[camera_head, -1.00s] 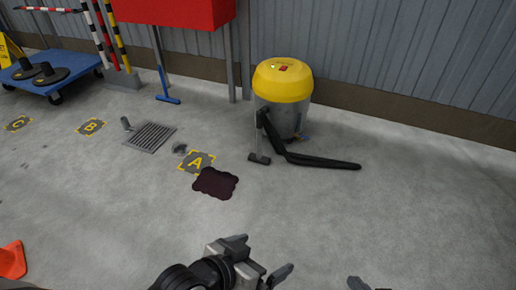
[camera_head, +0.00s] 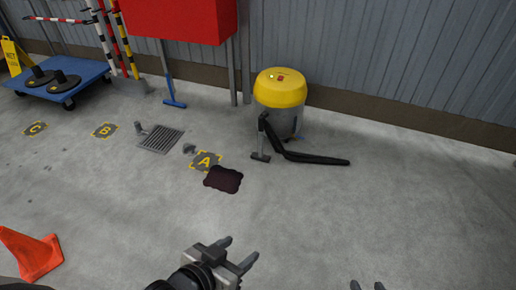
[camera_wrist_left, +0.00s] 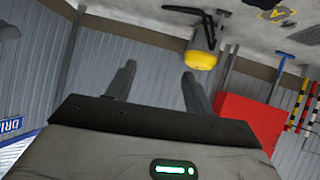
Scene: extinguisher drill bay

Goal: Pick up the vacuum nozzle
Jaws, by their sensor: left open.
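A grey vacuum with a yellow lid (camera_head: 280,88) stands on the floor by the wall. A black hose (camera_head: 318,159) lies to the right. My left gripper (camera_head: 239,250) is open and empty, well in front of the nozzle and apart from it. The left wrist view shows the vacuum (camera_wrist_left: 202,52) upside down beyond the open fingers (camera_wrist_left: 155,85).
A dark spill (camera_head: 223,180) and marked square A (camera_head: 205,161) lie left of the nozzle, with a floor drain (camera_head: 162,139) beyond. An orange cone (camera_head: 30,255) stands at the lower left. A blue trolley (camera_head: 60,78) is at the back left. Floor before the vacuum is clear.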

